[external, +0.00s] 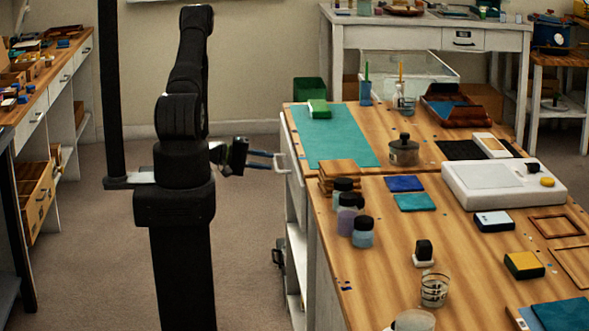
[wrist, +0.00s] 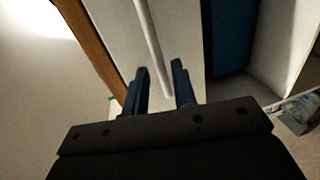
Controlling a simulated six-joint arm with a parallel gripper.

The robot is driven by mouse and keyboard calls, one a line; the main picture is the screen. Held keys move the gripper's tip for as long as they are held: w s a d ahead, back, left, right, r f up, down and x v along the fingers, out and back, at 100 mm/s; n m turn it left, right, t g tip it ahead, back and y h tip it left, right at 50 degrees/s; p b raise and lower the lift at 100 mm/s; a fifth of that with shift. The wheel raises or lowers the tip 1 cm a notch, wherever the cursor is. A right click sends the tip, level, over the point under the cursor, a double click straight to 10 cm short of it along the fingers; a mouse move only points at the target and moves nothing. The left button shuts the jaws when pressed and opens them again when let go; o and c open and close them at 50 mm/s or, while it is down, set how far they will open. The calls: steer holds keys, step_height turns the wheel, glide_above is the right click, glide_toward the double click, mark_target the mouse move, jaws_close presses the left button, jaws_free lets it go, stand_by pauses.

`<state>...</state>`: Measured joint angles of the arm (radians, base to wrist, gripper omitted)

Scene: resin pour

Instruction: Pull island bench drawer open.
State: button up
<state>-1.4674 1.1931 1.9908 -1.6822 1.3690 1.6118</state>
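The island bench (external: 375,185) has a wooden top and white sides. Its white drawer front (external: 294,180) faces my arm and looks flush with the bench side. A pale bar handle (external: 281,162) stands out from the drawer front. My gripper (external: 274,160) is level with the handle, its blue fingers pointing at it. In the wrist view, the handle (wrist: 151,40) runs down across the white drawer front (wrist: 188,35) and its near end lies between the two fingers of my gripper (wrist: 161,74). The fingers are apart, with gaps visible on both sides of the bar.
An open shelf bay (wrist: 228,45) lies beside the drawer front. The bench top holds jars (external: 362,232), a green mat (external: 335,137) and a white scale (external: 500,185).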

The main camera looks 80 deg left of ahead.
mark_target(275, 160)
steer(key=shift+x, duration=1.85)
jaws_close()
